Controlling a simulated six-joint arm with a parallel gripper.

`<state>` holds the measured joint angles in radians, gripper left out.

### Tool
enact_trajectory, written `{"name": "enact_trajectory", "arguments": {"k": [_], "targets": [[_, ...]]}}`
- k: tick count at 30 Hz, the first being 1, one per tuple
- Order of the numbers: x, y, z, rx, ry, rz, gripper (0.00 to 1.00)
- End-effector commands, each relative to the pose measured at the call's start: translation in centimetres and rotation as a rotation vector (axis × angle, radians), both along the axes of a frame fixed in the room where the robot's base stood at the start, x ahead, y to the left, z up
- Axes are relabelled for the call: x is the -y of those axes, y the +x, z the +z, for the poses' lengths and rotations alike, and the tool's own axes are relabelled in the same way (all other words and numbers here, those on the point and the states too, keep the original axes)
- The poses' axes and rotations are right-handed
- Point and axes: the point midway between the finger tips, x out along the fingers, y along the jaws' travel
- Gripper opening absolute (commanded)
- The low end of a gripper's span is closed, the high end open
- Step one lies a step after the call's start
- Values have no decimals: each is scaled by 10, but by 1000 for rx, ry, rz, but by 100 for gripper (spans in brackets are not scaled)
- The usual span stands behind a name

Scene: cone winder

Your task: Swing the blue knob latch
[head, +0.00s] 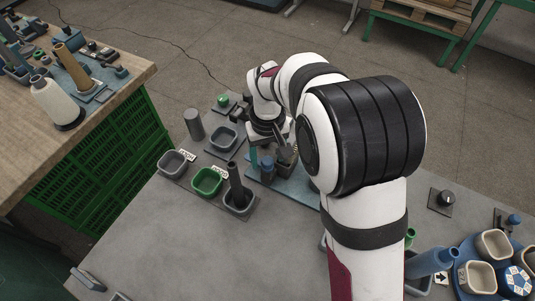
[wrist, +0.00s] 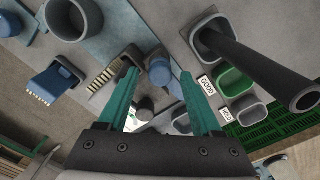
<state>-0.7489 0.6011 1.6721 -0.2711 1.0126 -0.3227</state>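My gripper (wrist: 159,76) has two teal fingers, spread apart with a gap between them in the wrist view. In the head view one teal finger (head: 253,157) shows below the wrist. A short blue round knob (wrist: 159,70) appears in the gap between the fingertips in the wrist view; I cannot tell whether either finger touches it. In the head view a blue knob (head: 267,169) stands beside the teal finger on a blue-grey plate (head: 298,190). Another blue knob (head: 514,219) sits on a dark mount at the far right. Which one is the latch is not clear.
Grey and green cups (head: 207,181) stand left of my gripper, one holding a dark tube (head: 235,183). A grey cylinder (head: 194,124) stands behind them. A blue tray (head: 470,265) with cups is at the right. The table's front left is mostly bare.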

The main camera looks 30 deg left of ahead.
Motion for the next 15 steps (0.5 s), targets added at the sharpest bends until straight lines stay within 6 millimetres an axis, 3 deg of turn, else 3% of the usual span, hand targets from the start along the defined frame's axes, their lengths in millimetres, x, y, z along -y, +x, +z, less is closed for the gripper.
{"name": "enact_trajectory", "arguments": {"k": [5, 8, 15], "targets": [[0, 0, 2, 0, 0, -1, 66], [0, 0, 13, 1, 1, -1, 66], [-1, 1, 72, 4, 3, -1, 66]]}}
